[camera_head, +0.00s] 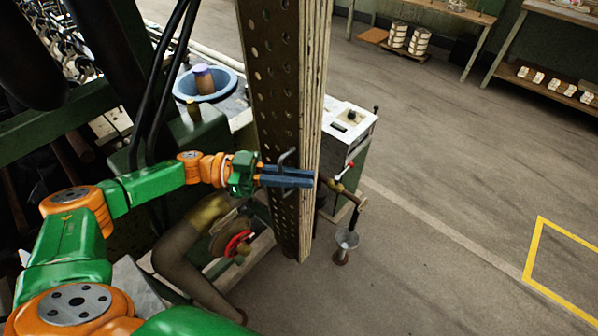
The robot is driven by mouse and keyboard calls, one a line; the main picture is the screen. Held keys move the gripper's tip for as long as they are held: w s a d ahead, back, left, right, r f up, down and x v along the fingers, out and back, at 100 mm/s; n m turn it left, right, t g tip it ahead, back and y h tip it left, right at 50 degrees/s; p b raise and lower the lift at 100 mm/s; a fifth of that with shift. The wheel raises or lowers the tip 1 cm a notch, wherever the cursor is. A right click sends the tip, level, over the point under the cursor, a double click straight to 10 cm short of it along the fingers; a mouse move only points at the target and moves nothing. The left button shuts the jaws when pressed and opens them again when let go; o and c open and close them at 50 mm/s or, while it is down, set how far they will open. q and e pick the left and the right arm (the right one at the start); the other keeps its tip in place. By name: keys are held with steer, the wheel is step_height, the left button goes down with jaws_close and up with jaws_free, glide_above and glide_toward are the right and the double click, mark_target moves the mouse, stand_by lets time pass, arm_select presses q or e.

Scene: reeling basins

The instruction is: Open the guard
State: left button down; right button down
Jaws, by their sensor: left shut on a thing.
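The guard (270,75) is a tall brown panel with rows of round holes and a pale layered edge. It stands upright in the middle of the head view, seen nearly edge-on. A dark bent handle (286,157) sticks out from its face. My left gripper (300,177) reaches in from the left with its blue fingers shut on this handle, against the guard's lower part. The fingers hide part of the handle. My right gripper is not in view.
Behind the guard stands a white-topped control box (347,122) with a red-tipped lever (345,172). A blue basin (206,82) lies behind my left arm. A red-rimmed wheel (238,243) is below it. Open floor spreads to the right, with yellow marking (541,240).

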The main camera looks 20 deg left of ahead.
arm_select(q)
steer(key=shift+s+d+f, duration=0.1)
steer(key=shift+s+f, duration=0.1)
steer(key=shift+f, duration=0.1)
steer(key=c, duration=1.2)
jaws_free()
steer(key=shift+c, duration=0.2)
steer(key=shift+s+d+r, duration=0.15)
steer(key=shift+s+r, duration=0.05)
steer(key=shift+r, duration=0.05)
steer(key=shift+r, duration=0.1)
